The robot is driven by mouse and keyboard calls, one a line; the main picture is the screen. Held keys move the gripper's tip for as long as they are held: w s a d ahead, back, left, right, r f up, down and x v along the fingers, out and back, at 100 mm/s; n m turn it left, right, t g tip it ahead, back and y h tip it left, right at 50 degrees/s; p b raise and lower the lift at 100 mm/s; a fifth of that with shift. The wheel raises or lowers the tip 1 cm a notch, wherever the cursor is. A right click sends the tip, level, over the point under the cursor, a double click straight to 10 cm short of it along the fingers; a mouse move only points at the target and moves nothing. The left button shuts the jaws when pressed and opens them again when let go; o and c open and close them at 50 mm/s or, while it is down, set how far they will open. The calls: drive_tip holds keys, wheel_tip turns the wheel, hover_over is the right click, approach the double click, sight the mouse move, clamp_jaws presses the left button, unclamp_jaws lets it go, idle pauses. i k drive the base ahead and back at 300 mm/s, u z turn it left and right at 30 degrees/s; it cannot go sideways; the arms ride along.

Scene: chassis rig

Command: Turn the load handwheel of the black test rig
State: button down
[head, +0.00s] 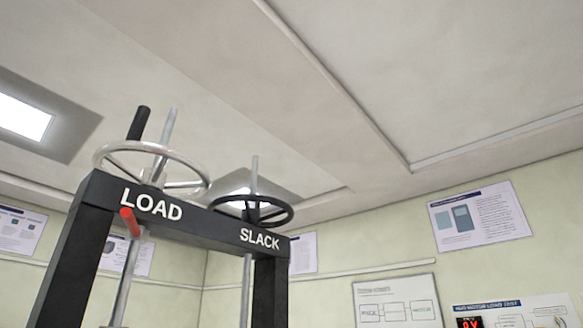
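The black test rig (219,224) stands at the left of the head view, with its crossbeam seen from below. On top of the beam, above the white word LOAD, is the silver load handwheel (196,164) with a black upright crank handle (138,123). A bright threaded rod rises through its hub. A smaller black handwheel (284,217) sits to the right, above the word SLACK. My gripper is not in the view.
Two vertical rods hang below the beam between the black posts. A wall with posters (481,216), a framed diagram board (397,303) and a panel with a red display (470,322) is behind at right. The space above the handwheels, under the ceiling, looks clear.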

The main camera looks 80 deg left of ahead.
sight(154, 177)
drive_tip(key=i, duration=1.75)
drive_tip(key=u, duration=4.3)
drive_tip(key=i, duration=0.5)
drive_tip(key=z, duration=0.05)
